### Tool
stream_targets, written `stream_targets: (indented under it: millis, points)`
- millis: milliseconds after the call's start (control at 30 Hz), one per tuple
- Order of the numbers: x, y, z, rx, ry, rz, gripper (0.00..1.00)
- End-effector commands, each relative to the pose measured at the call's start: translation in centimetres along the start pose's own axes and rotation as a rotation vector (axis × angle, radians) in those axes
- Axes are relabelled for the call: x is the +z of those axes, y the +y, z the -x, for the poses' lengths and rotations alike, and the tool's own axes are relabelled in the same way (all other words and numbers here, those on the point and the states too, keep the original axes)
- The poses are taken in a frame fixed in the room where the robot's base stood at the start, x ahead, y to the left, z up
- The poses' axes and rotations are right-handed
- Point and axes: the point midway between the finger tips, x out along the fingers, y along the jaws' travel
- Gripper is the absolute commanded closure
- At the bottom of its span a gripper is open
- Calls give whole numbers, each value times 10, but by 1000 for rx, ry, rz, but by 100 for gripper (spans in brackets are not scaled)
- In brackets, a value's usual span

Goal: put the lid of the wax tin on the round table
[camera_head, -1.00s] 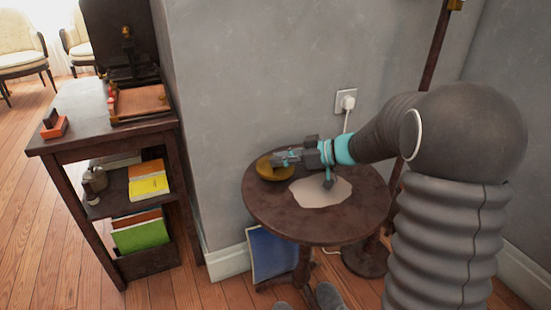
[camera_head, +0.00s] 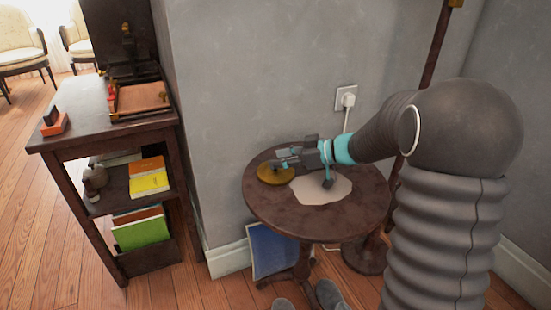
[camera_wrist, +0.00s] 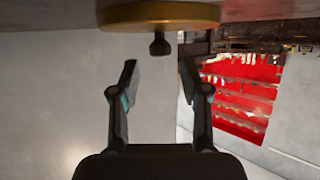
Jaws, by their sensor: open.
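The lid (camera_head: 269,177), a flat golden disc, lies on the left part of the round table (camera_head: 290,225), beside a pale cream patch. In the wrist view, which looks upside down, the lid (camera_wrist: 112,15) rests against the table top with its dark knob (camera_wrist: 160,46) pointing away from it. My gripper (camera_head: 281,163) is at the lid in the head view. In the wrist view my gripper (camera_wrist: 158,72) is open, its two fingers apart on either side of the knob's line, with the knob just beyond the tips. I cannot make out the wax tin.
The cream patch (camera_head: 320,190) lies in the middle of the table. A wall socket with a plug (camera_head: 346,98) is behind it. A dark shelf desk (camera_head: 85,130) with books stands to the left. A blue flat item (camera_head: 270,252) leans below the table.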

Motion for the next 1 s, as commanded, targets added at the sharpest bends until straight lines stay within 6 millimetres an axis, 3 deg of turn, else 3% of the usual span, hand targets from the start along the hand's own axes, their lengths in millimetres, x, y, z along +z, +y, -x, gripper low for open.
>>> stream_targets:
  millis: [67,400,600,867,1000]
  points:
    - [-8,0,3,1,1,6,54]
    - [-9,2,74,6,3,3,54]
    - [-9,1,106,4,3,4,54]
    - [-14,4,123,32,6,17,54]
    - [-42,19,125,209,26,81,54]
